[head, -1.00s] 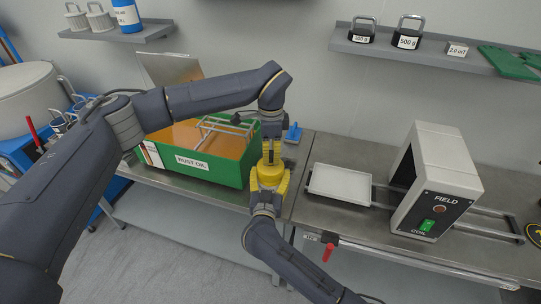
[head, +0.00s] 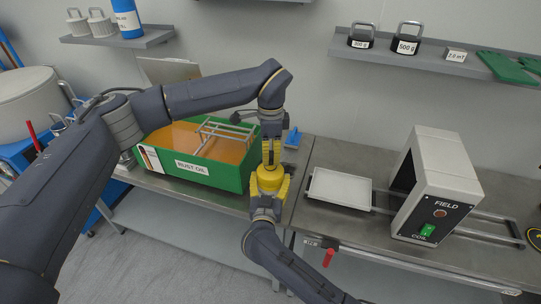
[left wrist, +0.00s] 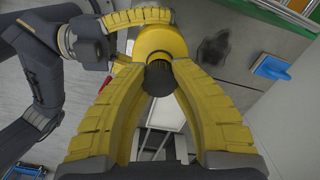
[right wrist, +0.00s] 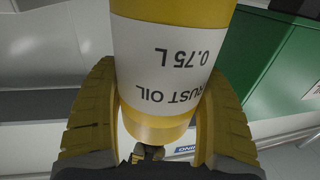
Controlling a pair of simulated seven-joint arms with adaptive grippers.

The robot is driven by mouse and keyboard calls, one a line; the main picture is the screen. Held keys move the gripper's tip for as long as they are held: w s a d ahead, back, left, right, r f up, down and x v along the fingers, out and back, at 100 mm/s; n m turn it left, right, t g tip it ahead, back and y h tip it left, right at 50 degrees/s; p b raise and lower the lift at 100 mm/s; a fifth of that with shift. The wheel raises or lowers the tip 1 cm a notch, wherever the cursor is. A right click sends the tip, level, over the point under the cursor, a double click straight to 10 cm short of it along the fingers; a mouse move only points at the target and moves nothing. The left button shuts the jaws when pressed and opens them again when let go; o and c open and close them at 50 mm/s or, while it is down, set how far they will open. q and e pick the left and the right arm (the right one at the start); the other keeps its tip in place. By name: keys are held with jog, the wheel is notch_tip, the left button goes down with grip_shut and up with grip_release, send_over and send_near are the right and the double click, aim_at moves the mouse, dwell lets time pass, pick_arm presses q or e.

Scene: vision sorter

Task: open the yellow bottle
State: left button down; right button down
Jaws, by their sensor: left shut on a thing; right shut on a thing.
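The yellow bottle (head: 264,168) stands upright in the air in front of the table edge. In the right wrist view, the bottle (right wrist: 172,50) has a white label reading RUST OIL 0.75 L. My right gripper (head: 268,184) is shut around its body from the front. My left gripper (head: 271,160) points down from above and is shut on the dark cap (left wrist: 160,78), which sits at the top of the bottle between its fingertips. In the head view the cap is hidden by the left fingers.
A green RUST OIL tank (head: 215,178) with a metal rack stands left of the bottle. A blue item (head: 292,137) lies behind. To the right are a white tray (head: 340,187) and the FIELD coil unit (head: 436,190). The table between tank and tray is mostly clear.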

aim_at(270, 154)
pick_arm(q)
jog(key=shift+r, duration=1.85)
pick_arm(e)
grip_release()
